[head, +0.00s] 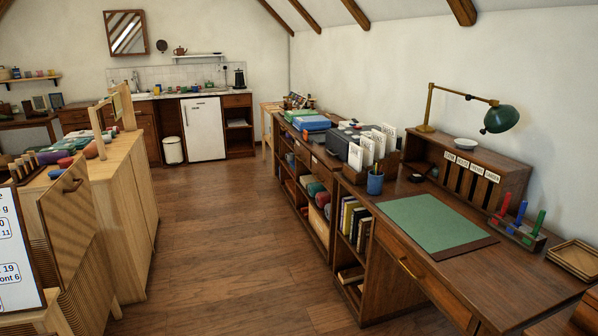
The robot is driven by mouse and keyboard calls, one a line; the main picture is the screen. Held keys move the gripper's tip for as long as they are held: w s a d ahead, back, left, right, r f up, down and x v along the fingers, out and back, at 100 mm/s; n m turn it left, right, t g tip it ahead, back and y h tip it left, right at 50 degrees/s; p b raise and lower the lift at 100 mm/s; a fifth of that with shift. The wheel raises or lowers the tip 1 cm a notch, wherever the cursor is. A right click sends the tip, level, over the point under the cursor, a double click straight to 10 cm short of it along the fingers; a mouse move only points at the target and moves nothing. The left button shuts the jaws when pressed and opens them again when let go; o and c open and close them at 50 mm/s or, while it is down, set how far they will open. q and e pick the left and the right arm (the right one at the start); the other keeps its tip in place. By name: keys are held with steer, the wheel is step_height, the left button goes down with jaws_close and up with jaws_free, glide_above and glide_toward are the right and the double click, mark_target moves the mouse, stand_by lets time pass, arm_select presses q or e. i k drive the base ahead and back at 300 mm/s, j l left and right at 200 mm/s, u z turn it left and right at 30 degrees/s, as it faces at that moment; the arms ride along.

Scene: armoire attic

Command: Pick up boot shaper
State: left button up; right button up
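I cannot pick out a boot shaper for certain in the head view. Several small items stand on the light wooden cabinet (128,185) at the left, among them a row of upright wooden pieces (22,167), a purple bundle (50,157) and a red item (66,162). They are too small to name surely. Neither of my grippers is in view.
A white fridge (203,130) stands at the back. The wooden floor (225,230) between is clear.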

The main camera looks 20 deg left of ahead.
mark_target(29, 112)
steer(key=i+j+u, duration=0.1)
steer(key=i+u, duration=0.4)
steer(key=i+l+u, duration=0.1)
steer(key=i+u, duration=0.6)
steer(key=i, duration=3.1)
steer(key=i+l, duration=0.15)
steer(key=i, duration=3.6)
steer(key=i+u, duration=0.4)
steer(key=i, duration=0.2)
steer(key=i+l+u, duration=0.1)
steer(key=i+u, duration=0.35)
steer(key=i+j+u, duration=0.1)
steer(key=i+u, duration=0.65)
steer(key=i+l+u, duration=0.15)
steer(key=u, duration=0.25)
steer(key=i, duration=0.1)
